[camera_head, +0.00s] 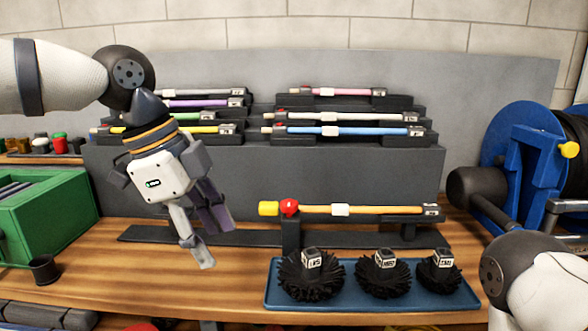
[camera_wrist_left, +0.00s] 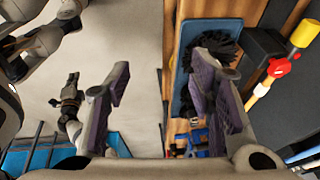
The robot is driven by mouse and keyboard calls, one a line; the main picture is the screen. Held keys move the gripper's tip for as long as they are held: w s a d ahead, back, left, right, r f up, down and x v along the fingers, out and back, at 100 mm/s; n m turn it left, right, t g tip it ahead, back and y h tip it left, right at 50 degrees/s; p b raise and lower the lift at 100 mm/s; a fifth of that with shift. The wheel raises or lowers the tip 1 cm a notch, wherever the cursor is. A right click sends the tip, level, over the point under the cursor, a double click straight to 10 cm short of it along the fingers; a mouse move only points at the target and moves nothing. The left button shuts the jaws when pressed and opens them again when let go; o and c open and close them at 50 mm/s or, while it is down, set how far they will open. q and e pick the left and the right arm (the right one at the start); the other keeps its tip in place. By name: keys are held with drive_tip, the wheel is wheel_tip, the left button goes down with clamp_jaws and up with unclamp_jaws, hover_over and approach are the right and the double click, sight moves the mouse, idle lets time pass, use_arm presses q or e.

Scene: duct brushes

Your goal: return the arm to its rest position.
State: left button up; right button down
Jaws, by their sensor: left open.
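My left gripper (camera_head: 213,243) hangs in the head view with its fingers pointing down and right, in front of the grey rack (camera_head: 260,185). The fingers are spread with nothing between them; both show in the left wrist view (camera_wrist_left: 165,100). A rod with a yellow end, red knob and orange shaft (camera_head: 375,210) lies across a black holder, to the right of the gripper. Three black brush heads (camera_head: 310,275), (camera_head: 383,273), (camera_head: 439,271) stand on a blue tray (camera_head: 370,306). Part of my right arm (camera_head: 530,280) shows at lower right; its gripper is out of the head view.
Coloured rods (camera_head: 340,131) lie on stepped black holders on the rack. A green crate (camera_head: 45,215) and a small dark cup (camera_head: 44,269) stand at left. A blue reel (camera_head: 520,150) stands at right. Wooden tabletop (camera_head: 130,285) is bare below the left gripper.

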use_arm(q)
drive_tip(key=s+a+f+m+t+y, duration=0.15)
drive_tip(key=a+f+m+y, duration=0.3)
drive_tip(key=f+m, duration=0.85)
drive_tip(key=s+a+f+m+y, duration=0.3)
drive_tip(key=a+f+m, duration=0.3)
drive_tip(key=f+m, duration=0.75)
drive_tip(key=s+f+m+h, duration=0.2)
drive_tip(key=s+f+m, duration=0.9)
drive_tip(key=s+m, duration=0.25)
drive_tip(key=s+f+m+g+h, duration=0.1)
drive_tip(key=s+m+g, duration=0.3)
drive_tip(key=s+m, duration=0.9)
drive_tip(key=shift+s+f+h, duration=0.3)
drive_tip(key=shift+s+h, duration=0.15)
drive_tip(key=shift+s, duration=0.65)
drive_tip(key=shift+o, duration=0.6)
